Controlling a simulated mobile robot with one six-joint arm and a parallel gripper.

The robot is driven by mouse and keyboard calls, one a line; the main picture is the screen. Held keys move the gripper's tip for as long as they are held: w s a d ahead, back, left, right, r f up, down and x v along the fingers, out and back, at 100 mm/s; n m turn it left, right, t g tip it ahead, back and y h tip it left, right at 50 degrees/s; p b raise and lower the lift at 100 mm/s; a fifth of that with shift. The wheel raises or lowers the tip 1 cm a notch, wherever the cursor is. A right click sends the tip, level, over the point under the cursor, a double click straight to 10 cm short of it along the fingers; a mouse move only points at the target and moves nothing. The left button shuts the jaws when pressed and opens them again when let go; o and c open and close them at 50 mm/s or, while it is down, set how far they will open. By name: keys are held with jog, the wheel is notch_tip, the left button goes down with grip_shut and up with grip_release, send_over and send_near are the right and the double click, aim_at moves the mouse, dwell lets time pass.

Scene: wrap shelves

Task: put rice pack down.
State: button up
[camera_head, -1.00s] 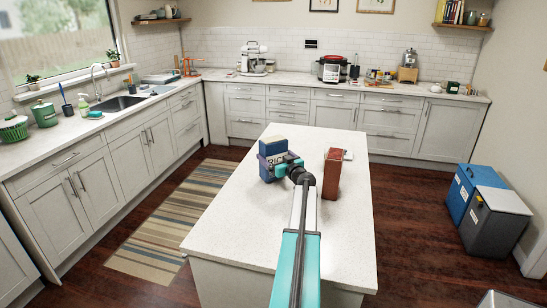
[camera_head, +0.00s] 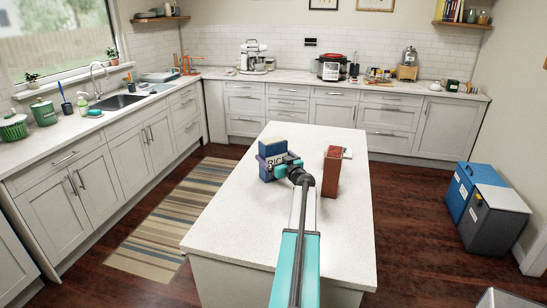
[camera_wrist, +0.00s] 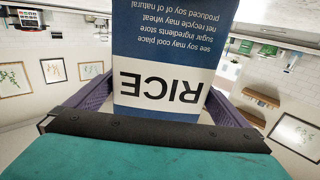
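The rice pack (camera_head: 271,147) is a blue box-shaped pack with a white RICE label. It is over the far left part of the white island top (camera_head: 300,232). My gripper (camera_head: 272,166) has its purple fingers on either side of the pack and is shut on it. In the wrist view the rice pack (camera_wrist: 170,50) fills the middle, its lettering upside down, between the two fingers. Its lower edge is hidden by my gripper in the head view, so I cannot tell whether it touches the island top.
A reddish-brown box (camera_head: 332,172) stands on the island to the right of my gripper, with a small pale item (camera_head: 347,153) beside it. The island's front and the strip along its left edge are clear. Counters with appliances line the walls.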

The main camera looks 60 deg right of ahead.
jog(key=shift+r+p, duration=0.15)
jog(key=shift+p, duration=0.2)
jog(key=shift+s+a, duration=0.15)
jog(key=shift+s, duration=0.1)
jog(key=b+v, duration=0.4)
jog(key=v, duration=0.7)
jog(key=shift+s+b, duration=0.25)
jog(key=shift+b, duration=0.15)
dwell(0.3)
